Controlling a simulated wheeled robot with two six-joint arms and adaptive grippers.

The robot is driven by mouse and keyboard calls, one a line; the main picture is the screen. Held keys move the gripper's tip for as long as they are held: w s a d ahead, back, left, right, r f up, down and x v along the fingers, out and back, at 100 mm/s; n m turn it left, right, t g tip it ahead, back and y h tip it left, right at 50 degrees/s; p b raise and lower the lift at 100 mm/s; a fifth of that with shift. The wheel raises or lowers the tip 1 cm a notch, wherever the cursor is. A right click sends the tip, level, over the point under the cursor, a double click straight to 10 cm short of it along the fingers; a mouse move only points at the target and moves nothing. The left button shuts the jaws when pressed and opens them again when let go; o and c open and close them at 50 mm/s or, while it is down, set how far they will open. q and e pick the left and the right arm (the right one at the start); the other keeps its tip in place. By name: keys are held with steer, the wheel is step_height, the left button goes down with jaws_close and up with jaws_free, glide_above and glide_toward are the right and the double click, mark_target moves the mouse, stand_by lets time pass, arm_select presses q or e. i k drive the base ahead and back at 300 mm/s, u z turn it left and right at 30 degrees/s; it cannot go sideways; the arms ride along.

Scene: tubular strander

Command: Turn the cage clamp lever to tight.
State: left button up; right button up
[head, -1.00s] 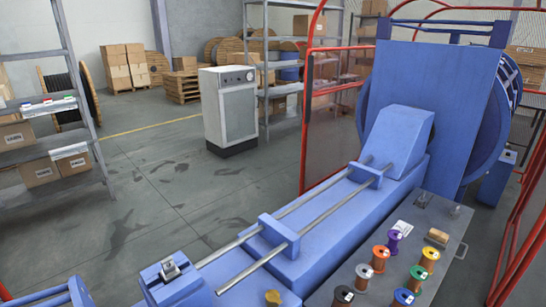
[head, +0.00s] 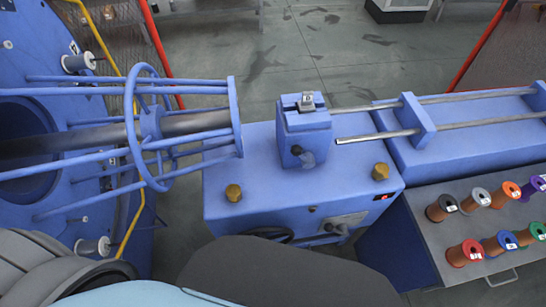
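The blue strander cage (head: 130,130), with long bars and a blue ring around a dark shaft, lies at the left of the head view. Its bars end at a plate beside a blue machine block (head: 260,180). A small panel with a handle-like part (head: 336,226) sits low on the block's front face, beside a dark handwheel (head: 270,233). A dark grey knob (head: 308,158) is on the front of the die holder (head: 303,120). I cannot tell which part is the cage clamp lever, or its setting. Neither of my grippers is in view.
Two yellow-brown knobs (head: 233,192) stand on the block's top corners. Several wire spools (head: 465,253) stand on a grey table (head: 440,276) at the right. Steel rods (head: 370,107) run right from the die holder. Open floor (head: 300,45) lies behind.

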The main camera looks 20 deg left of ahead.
mark_target(307, 159)
steer(key=u, duration=1.35)
steer(key=k, duration=0.95)
steer(key=z, duration=1.7)
steer(key=i, duration=0.5)
steer(key=z, duration=0.1)
